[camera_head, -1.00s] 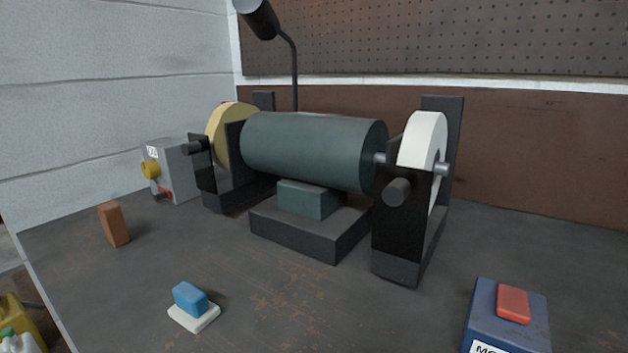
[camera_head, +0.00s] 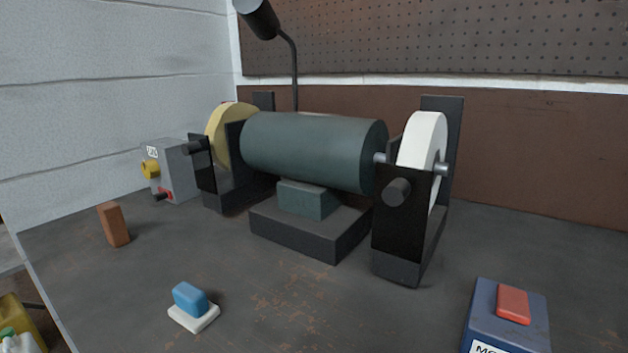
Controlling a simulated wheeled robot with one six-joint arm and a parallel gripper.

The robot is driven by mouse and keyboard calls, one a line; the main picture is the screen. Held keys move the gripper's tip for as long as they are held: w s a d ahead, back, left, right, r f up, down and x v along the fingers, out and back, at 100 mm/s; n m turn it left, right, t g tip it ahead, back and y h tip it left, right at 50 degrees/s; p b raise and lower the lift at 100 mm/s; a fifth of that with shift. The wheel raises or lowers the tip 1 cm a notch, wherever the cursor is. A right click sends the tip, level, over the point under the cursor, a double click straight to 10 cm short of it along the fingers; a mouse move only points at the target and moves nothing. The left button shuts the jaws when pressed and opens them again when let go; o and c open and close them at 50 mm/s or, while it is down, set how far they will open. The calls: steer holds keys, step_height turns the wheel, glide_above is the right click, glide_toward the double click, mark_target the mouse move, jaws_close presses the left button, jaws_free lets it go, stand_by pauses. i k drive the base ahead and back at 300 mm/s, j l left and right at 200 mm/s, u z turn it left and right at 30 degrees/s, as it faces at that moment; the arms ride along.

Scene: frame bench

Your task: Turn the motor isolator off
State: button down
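A blue box (camera_head: 508,318) with a red rocker or button (camera_head: 513,304) on top stands at the lower right, cut off by the bottom edge. Its white label (camera_head: 487,347) shows only "MO". A grey box (camera_head: 172,170) with a yellow knob (camera_head: 150,168) and a small red part with a dark stub (camera_head: 163,195) stands at the back left by the wall. Its label is too small to read, so I cannot tell which box is the motor isolator. My gripper is not in view.
A bench grinder (camera_head: 315,150) with a yellow wheel (camera_head: 222,130) and a white wheel (camera_head: 422,145) fills the middle. A brown block (camera_head: 113,225), a blue block on a white base (camera_head: 190,300) and a lamp (camera_head: 295,70) stand around it. The front bench is mostly clear.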

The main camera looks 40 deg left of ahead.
mark_target(150, 170)
steer(key=u, duration=1.65)
